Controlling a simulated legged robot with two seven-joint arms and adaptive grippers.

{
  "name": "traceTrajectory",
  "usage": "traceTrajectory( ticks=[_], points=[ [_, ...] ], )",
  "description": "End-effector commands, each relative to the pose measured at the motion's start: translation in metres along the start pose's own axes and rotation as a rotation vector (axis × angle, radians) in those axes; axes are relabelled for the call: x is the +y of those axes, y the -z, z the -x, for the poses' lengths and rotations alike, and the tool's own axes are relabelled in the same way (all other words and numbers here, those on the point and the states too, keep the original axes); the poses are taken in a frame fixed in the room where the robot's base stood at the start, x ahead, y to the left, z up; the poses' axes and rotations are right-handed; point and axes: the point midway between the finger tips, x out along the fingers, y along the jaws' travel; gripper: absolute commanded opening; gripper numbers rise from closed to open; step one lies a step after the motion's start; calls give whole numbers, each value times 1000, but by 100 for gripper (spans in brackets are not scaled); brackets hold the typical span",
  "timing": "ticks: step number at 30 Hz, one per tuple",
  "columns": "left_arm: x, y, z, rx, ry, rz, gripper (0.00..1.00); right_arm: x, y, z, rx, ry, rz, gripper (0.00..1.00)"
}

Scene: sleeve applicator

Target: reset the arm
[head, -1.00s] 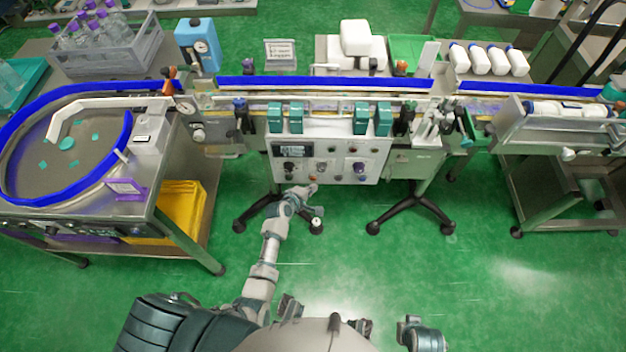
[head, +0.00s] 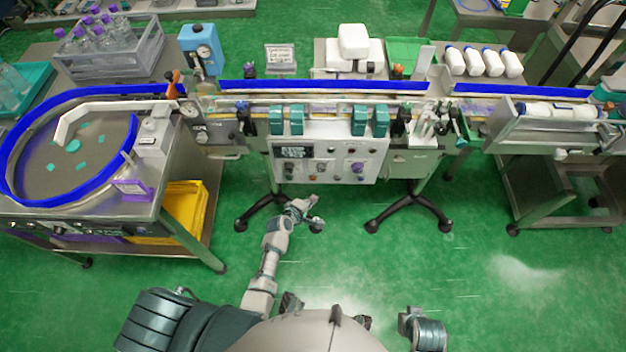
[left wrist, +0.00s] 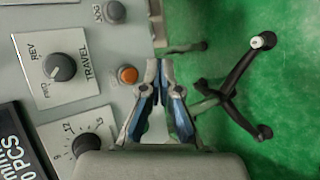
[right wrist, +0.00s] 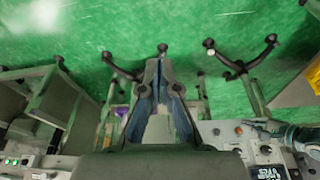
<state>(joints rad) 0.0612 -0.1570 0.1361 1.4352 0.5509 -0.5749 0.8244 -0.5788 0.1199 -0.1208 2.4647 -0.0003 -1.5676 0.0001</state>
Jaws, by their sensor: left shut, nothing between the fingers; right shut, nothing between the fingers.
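My left gripper (head: 312,203) is in front of and just below the control panel (head: 325,162) of the sleeve applicator. It is apart from the panel in the head view. In the left wrist view its fingertips (left wrist: 159,66) are together and empty, beside an orange button (left wrist: 128,75), a travel knob (left wrist: 59,67) and a dial (left wrist: 87,146). My right gripper's fingertips (right wrist: 160,58) are shut and empty in the right wrist view, with green floor beyond them. In the head view I cannot make out the right gripper.
The conveyor (head: 330,98) runs across the back, with a round accumulating table (head: 60,180) at left. A yellow bin (head: 187,212) sits under that table. Machine stand feet (head: 410,212) spread over the floor. The green floor (head: 480,270) at front right is clear.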

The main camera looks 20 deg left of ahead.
Motion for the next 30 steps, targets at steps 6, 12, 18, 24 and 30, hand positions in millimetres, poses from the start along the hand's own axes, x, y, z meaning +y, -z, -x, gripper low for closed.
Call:
traceTrajectory(
  ticks=[6, 12, 18, 24, 30],
  points=[
    [0, 0, 0, 0, 0, 0, 0, 0, 0, 0, 0, 0, 0, 0],
    [0, 0, 0, 0, 0, 0, 0, 0, 0, 0, 0, 0, 0, 0],
    [-11, -1, 3, -2, 26, -43, 0, 0, 0, -8, -4, 1, 0, 0],
    [-113, -10, 42, -65, 263, -450, 0, -3, -11, -80, -37, 5, 4, 0],
    [-246, -19, 126, -274, 565, -1016, 0, -8, -49, -170, -71, 11, 12, 0]
  ],
)
